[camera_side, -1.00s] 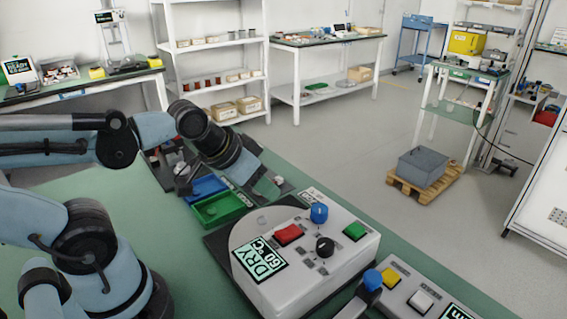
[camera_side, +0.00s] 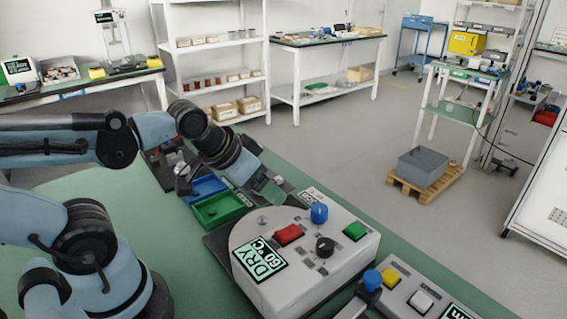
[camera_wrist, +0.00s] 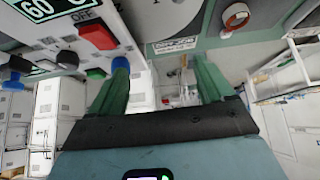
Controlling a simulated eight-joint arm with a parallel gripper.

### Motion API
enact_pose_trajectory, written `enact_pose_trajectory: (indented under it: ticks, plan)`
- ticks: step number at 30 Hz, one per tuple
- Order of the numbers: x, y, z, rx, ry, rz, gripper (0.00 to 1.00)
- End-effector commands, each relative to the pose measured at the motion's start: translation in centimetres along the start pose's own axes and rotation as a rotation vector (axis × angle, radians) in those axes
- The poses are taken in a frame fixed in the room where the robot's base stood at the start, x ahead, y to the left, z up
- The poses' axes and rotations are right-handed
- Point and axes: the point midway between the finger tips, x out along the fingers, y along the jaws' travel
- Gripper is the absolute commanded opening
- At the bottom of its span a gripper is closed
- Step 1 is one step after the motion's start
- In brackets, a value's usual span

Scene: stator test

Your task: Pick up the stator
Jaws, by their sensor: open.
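No stator can be named for certain in either view. In the wrist view, a small ring with an orange-brown rim and pale centre (camera_wrist: 236,17) lies at the top, beyond the right finger; I cannot tell whether it is the stator. My gripper (camera_wrist: 160,82) has two green fingers spread wide, with nothing visible between them. In the side view my gripper (camera_side: 270,190) points down and right, above the bench behind the white control box (camera_side: 315,262). The fingertips are small there, and what lies under them is partly hidden.
A blue bin (camera_side: 206,187) and a green bin (camera_side: 219,209) sit left of my gripper. Another button panel (camera_side: 420,297) stands at the front right. The green bench is bare at left.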

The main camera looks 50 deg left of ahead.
Motion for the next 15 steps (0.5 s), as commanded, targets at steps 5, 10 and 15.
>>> enact_pose_trajectory:
  ticks: [5, 10, 15]
  plan:
    - [0.0, -0.3, -0.4, 0.009, -0.015, -0.006, 0.80]
    - [0.1, -2.0, -2.3, 0.067, -0.101, -0.029, 0.80]
    - [0.8, -4.7, -4.5, 0.152, -0.232, -0.037, 0.80]
